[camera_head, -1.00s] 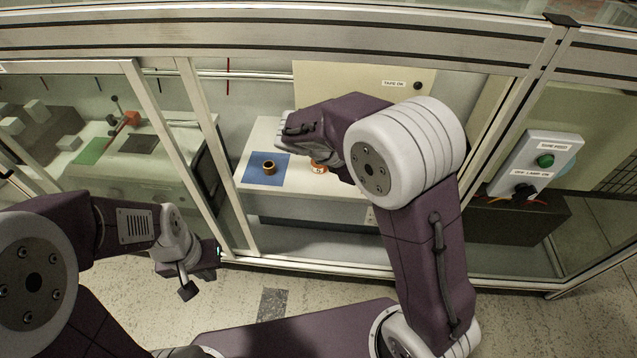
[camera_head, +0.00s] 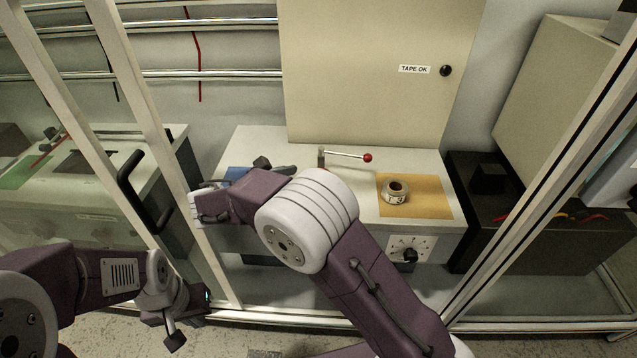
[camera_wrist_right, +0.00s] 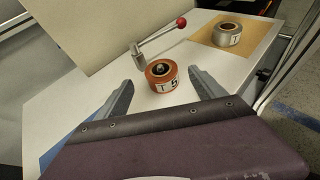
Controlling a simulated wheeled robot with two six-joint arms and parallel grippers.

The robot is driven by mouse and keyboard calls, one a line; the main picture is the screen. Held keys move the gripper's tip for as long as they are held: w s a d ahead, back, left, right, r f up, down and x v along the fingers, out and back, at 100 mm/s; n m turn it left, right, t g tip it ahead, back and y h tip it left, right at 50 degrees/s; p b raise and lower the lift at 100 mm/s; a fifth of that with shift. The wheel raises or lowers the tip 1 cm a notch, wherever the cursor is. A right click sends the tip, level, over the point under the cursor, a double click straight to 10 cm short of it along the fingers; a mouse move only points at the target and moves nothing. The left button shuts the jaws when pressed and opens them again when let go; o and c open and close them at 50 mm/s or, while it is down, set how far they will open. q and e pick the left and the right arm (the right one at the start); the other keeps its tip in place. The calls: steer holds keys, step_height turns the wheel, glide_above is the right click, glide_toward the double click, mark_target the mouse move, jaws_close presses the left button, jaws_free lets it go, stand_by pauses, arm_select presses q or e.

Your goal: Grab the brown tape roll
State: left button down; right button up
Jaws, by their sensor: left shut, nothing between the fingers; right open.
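In the right wrist view only a corner of the blue mat (camera_wrist_right: 60,152) shows at the lower left. An orange-red tape roll (camera_wrist_right: 161,76) with a white label stands on the white bench, ahead of and between the spread fingers of my right gripper (camera_wrist_right: 160,86). That gripper is open, with nothing held. My left gripper (camera_head: 200,300) is shut and empty, low at the left, outside the cabinet frame.
A grey tape roll (camera_head: 395,192) sits on the yellow mat (camera_head: 432,203). A frame post (camera_head: 160,130) stands left of my right arm.

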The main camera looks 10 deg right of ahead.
steer(key=shift+w+d+f+b, duration=0.3)
steer(key=shift+w+d+f, duration=0.1)
steer(key=shift+d+f, duration=0.2)
steer(key=shift+r, duration=0.15)
steer(key=b+x, duration=0.4)
steer(key=x, duration=0.1)
steer(key=shift+s+f+b, duration=0.15)
steer(key=shift+f+b, duration=0.05)
steer(key=shift+b, duration=0.1)
steer(key=shift+d, duration=0.15)
arm_select(q)
step_height(320, 180, down, 6)
arm_select(e)
steer(key=shift+r, duration=0.2)
